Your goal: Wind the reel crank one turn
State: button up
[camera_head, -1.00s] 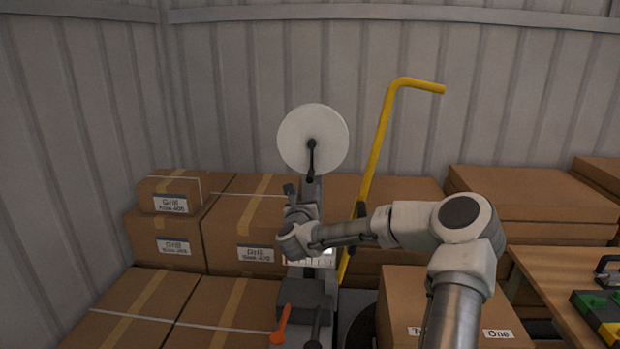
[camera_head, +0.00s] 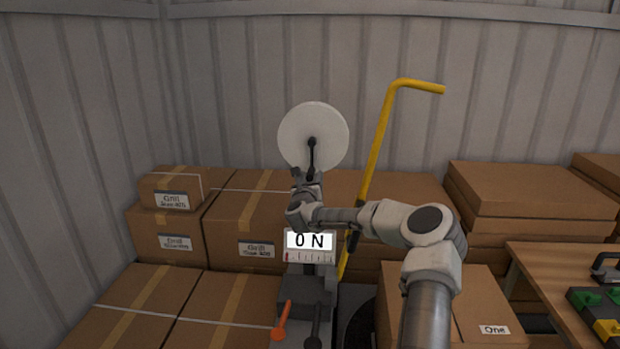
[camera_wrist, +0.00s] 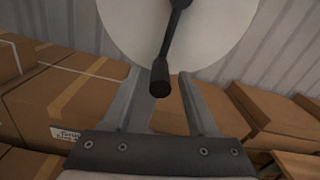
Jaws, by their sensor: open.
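The reel is a large white disc (camera_head: 313,128) on an upright stand against the back wall. Its dark crank (camera_head: 312,155) hangs from the hub, pointing nearly straight down. In the wrist view the white disc (camera_wrist: 195,45) fills the top, and the crank's knob (camera_wrist: 160,78) hangs at the upper middle. My gripper (camera_wrist: 172,85) is open, with one finger on each side of the knob. Whether the knob lies between the fingertips in depth, I cannot tell. In the head view my gripper (camera_head: 306,178) is just below the crank, and its fingers partly hide the crank's lower end.
An orange lever (camera_head: 282,318) and a dark lever (camera_head: 316,325) stand at the machine's front. A yellow pole (camera_head: 376,150) rises close on the right. Cardboard boxes (camera_head: 240,225) surround the stand.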

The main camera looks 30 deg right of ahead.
grip_shut()
dwell(1.4)
